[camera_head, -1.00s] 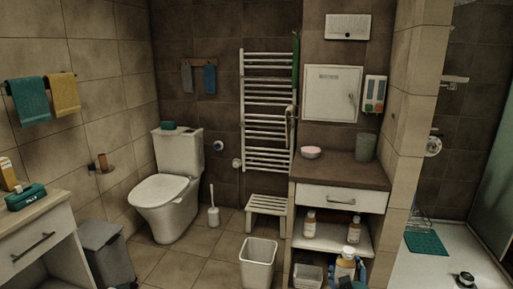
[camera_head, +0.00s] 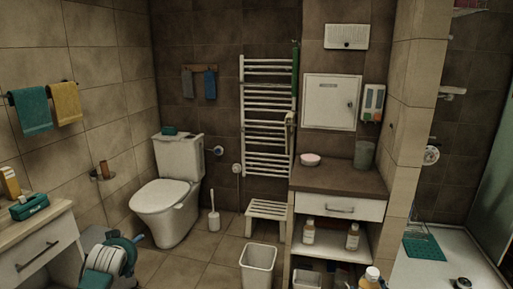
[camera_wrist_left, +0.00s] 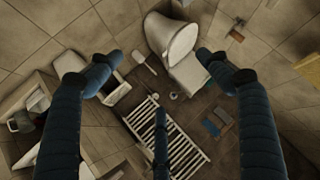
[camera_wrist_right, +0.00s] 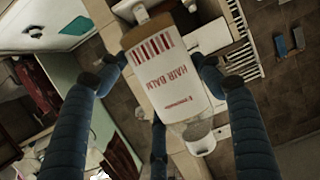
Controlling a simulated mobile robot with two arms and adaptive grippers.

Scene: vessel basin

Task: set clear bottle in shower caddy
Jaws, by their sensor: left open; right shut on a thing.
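In the right wrist view, my right gripper (camera_wrist_right: 150,78) is shut around a bottle (camera_wrist_right: 172,80) with orange-brown contents and a white "HAIR BALM" label. The bottle's top (camera_head: 372,273) shows at the bottom edge of the head view; the rest is cut off. My left gripper (camera_wrist_left: 160,57) is open and empty, its fingers wide apart above the floor. It also shows at lower left in the head view (camera_head: 125,252). A pinkish wire rack (camera_head: 470,8), possibly the shower caddy, is cut off at the top right of the head view.
A tiled wall end (camera_head: 408,120) stands between the vanity (camera_head: 340,178) and the shower. Two similar bottles (camera_head: 308,230) (camera_head: 352,236) stand on the vanity's open shelf. A waste bin (camera_head: 257,266) and stool (camera_head: 268,212) stand left of it. A teal mat (camera_head: 424,246) lies in the shower.

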